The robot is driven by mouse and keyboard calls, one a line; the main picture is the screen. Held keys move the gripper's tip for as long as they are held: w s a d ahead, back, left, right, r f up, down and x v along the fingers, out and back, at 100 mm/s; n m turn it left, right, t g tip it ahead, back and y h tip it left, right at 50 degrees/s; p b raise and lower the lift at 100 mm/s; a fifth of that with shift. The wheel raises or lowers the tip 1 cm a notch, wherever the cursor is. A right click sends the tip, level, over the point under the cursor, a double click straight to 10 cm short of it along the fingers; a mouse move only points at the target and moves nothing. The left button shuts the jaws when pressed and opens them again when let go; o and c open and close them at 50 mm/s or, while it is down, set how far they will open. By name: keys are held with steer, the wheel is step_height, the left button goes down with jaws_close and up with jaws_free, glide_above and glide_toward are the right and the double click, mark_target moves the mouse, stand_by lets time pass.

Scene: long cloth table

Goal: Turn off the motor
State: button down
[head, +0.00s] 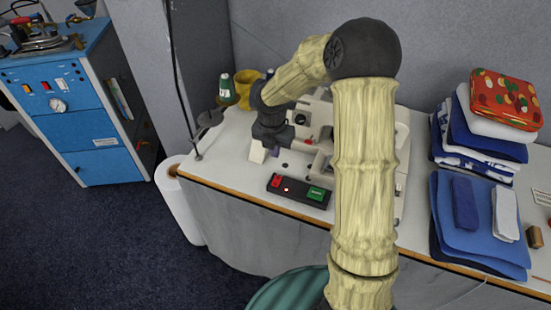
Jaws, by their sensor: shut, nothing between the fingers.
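A black switch box (299,191) lies near the front edge of the table, left of my upright arm link. It has a red button (277,181) at its left end, a green button (316,193) at its right end and a small red spot between them. My gripper (262,150) is shut and empty, above the table's left part, behind and a little left of the box. It is apart from the red button in the picture. The fingertips are small and hard to make out. A pale sewing machine (312,118) stands behind the box, partly hidden by my arm.
Folded blue cloths (480,247) and a stack with a patterned red cloth (502,97) lie on the right. A green thread spool (226,88) and a yellow mug (246,90) stand at the back left. A white roll (180,208) stands beside the table's left end.

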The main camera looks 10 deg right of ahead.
mark_target(277, 179)
steer(key=f, duration=0.4)
steer(key=w+f, duration=0.1)
steer(key=f, duration=0.8)
steer(key=shift+w+d, duration=0.15)
steer(key=shift+d, duration=0.25)
